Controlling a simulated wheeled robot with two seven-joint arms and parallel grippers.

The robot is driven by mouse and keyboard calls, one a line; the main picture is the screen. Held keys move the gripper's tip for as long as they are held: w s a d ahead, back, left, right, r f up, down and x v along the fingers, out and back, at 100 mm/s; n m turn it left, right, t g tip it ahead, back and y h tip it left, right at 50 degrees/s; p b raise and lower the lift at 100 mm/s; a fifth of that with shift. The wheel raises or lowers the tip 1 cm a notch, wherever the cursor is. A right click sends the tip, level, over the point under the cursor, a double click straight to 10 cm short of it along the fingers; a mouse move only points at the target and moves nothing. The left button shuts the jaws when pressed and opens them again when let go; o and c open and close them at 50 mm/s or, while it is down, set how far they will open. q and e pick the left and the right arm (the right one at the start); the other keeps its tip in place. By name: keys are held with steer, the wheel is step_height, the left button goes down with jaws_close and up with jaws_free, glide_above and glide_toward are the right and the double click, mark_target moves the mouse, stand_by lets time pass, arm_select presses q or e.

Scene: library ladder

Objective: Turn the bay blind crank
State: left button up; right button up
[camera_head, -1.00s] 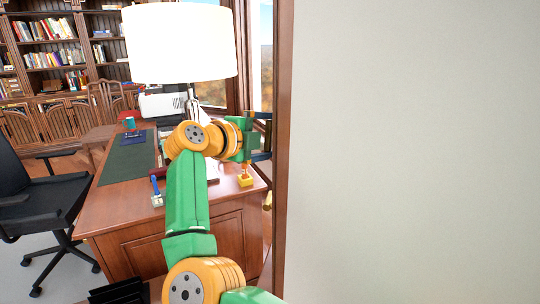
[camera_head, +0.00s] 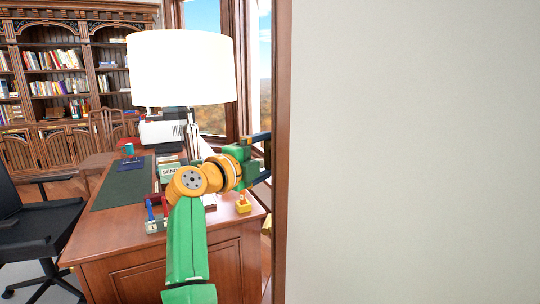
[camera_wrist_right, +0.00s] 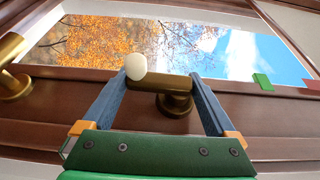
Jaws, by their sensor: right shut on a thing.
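The brass bay blind crank (camera_wrist_right: 158,84) shows in the right wrist view, with a white knob (camera_wrist_right: 136,66) at its left end and a round brass mount (camera_wrist_right: 175,104) on the wooden window frame. My right gripper (camera_wrist_right: 164,78) has its two blue fingers on either side of the crank and is shut on it. In the head view my right gripper (camera_head: 262,156) is at the window's edge, partly behind the wooden trim, and the crank cannot be made out there. My left gripper is not in view.
A wooden desk (camera_head: 105,232) with a white-shaded lamp (camera_head: 182,68) stands beside my arm. A black chair (camera_head: 35,220) is at the left. A pale wall (camera_head: 410,150) fills the right. Another brass fitting (camera_wrist_right: 12,66) is left of the crank.

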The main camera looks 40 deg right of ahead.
mark_target(265, 154)
steer(key=o, duration=1)
steer(key=shift+r, duration=0.25)
steer(key=shift+w+f, duration=0.15)
steer(key=shift+a+f, duration=0.1)
steer(key=shift+a, duration=0.15)
steer(key=a+b, duration=0.1)
steer(key=a, duration=0.1)
steer(key=a+b, duration=0.1)
steer(key=a, duration=0.1)
steer(key=s+a+b, duration=0.1)
steer(key=a, duration=0.1)
steer(key=shift+a, duration=0.3)
